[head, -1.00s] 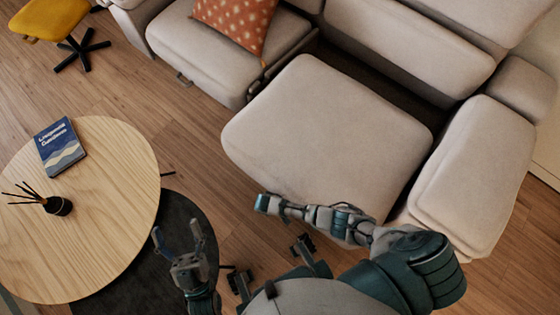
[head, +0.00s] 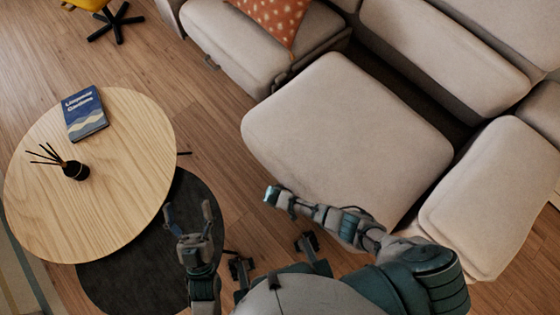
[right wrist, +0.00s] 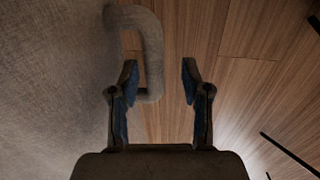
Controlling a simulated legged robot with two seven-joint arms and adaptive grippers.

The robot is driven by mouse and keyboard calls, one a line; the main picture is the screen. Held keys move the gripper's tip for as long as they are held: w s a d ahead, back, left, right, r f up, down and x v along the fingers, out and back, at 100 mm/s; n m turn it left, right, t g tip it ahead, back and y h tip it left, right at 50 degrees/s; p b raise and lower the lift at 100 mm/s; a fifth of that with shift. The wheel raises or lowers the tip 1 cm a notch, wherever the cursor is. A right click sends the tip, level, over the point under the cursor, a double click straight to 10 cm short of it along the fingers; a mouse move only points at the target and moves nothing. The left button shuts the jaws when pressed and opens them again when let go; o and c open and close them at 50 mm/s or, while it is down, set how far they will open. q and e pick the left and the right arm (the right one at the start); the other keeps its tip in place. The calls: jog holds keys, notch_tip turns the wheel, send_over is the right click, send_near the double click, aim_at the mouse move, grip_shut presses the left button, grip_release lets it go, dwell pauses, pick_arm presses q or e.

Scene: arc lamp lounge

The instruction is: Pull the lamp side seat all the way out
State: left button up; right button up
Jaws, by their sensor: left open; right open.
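A beige sofa seat (head: 345,135) stands forward of its neighbours, with a dark gap between it and the backrest. I see no lamp in these views. My right gripper (head: 272,195) is at the seat's front edge in the head view. In the right wrist view, the right gripper (right wrist: 159,64) is open, its fingers apart. A grey loop handle (right wrist: 151,45) on a fabric face shows around and between them, partly behind the left-hand finger; I cannot tell whether they touch. My left gripper (head: 187,207) is open and empty between the round table and the seat.
A round wooden table (head: 130,175) at left bears a book (head: 84,113) and a reed diffuser (head: 75,170). A neighbouring seat (head: 260,50) with an orange cushion (head: 278,18) is at the back. An armrest (head: 490,200) stands right. Wood floor (head: 215,135) is clear between table and seat.

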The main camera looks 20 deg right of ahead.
notch_tip(320, 180, up, 10)
jog(key=a, duration=0.2)
jog(key=shift+s+r, duration=0.2)
jog(key=shift+s, duration=0.25)
